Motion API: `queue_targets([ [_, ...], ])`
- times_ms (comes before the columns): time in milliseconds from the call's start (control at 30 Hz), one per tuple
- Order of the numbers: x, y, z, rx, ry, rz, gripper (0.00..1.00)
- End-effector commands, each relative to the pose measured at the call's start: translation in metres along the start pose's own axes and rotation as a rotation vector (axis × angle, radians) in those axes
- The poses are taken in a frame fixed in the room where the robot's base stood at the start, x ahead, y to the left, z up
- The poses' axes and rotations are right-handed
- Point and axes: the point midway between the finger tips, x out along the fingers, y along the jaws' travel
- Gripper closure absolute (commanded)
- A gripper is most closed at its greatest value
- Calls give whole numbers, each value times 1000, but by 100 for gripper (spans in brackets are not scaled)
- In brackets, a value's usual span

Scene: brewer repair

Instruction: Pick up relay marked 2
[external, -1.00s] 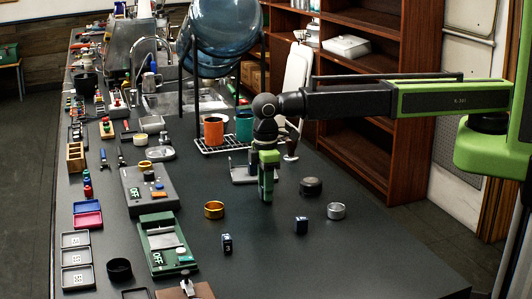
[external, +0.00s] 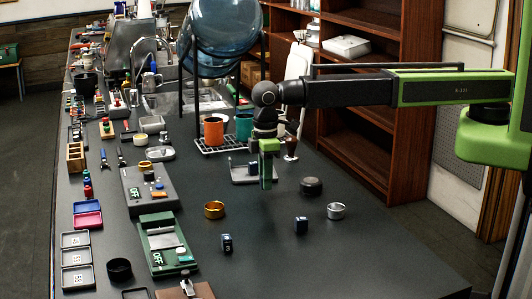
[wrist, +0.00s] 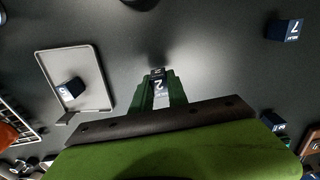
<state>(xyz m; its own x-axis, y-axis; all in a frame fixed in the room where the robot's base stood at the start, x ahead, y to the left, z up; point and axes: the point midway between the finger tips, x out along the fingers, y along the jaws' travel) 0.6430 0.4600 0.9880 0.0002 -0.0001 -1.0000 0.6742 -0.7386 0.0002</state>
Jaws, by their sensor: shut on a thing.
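The relay marked 2 (wrist: 158,88) is a small dark blue block with a white number. In the wrist view it sits between the two green fingers of my gripper (wrist: 157,92), which is shut on it. In the external view my gripper (external: 266,184) points down and is held above the dark bench, in front of a grey tray (external: 241,177). The relay is hard to make out there between the fingers.
Other dark relays stand nearby: one marked 7 (wrist: 285,30), one marked 3 (external: 227,243), and one on the grey tray (wrist: 70,88). A black round part (external: 311,186), a brass ring (external: 214,209) and a silver ring (external: 336,210) stand around my gripper.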

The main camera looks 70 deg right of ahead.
Motion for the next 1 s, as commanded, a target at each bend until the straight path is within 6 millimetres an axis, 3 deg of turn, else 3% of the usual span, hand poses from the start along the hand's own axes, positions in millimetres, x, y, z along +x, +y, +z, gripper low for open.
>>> queue_targets([
  [33, -19, 0, 0, 0, 0, 0, 100],
  [433, -69, 73, 58, 3, 0, 0, 100],
  [633, -78, 90, 70, 1, 0, 0, 100],
  [1000, -77, 92, 72, 0, 0, 0, 100],
])
